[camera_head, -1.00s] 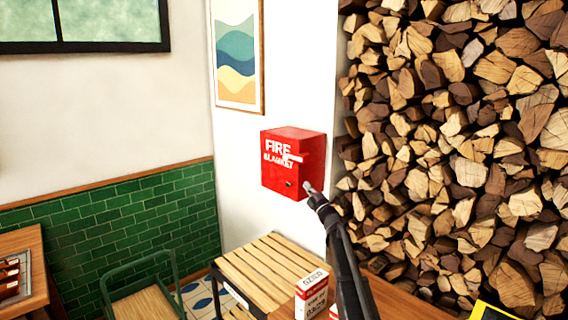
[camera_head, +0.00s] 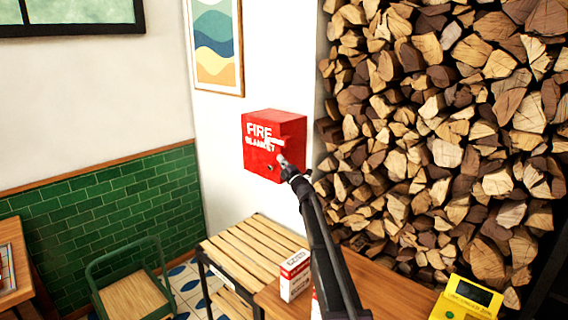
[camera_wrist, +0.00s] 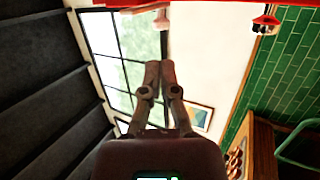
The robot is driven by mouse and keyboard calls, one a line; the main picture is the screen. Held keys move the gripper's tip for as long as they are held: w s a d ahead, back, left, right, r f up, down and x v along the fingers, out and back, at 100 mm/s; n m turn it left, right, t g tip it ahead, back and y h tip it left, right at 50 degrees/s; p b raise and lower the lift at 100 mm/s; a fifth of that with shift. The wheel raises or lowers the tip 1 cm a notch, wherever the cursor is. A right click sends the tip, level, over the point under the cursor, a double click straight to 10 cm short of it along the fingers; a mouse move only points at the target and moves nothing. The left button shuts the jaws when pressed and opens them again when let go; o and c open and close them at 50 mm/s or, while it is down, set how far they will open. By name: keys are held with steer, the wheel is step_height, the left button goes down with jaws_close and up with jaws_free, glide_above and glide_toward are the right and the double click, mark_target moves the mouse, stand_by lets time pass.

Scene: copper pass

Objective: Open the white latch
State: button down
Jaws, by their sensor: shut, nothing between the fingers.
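A red box (camera_head: 262,155) lettered "FIRE BLANKET" is fixed to the white wall. A small white latch (camera_head: 274,141) sticks out across its front, and a dark round spot shows lower down. My gripper (camera_head: 282,159) is in front of the box's lower right, just below the latch; I cannot tell whether it touches the box. In the wrist view my gripper (camera_wrist: 160,68) has its fingers together with nothing between them. The box's red edge (camera_wrist: 120,5) runs along the top there, and a pale piece that looks like the latch (camera_wrist: 161,20) lies beyond the fingertips.
Stacked firewood (camera_head: 440,130) fills the right side. Below the box are a slatted wooden table (camera_head: 250,245) and a counter with a red-and-white carton (camera_head: 294,276). A yellow device (camera_head: 466,300) sits at lower right. A green-framed chair (camera_head: 130,285) stands at lower left.

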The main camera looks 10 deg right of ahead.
mark_target(274, 142)
steer(key=p+x, duration=0.3)
steer(key=x, duration=0.5)
steer(key=shift+w+r, duration=0.1)
steer(key=shift+d, duration=0.1)
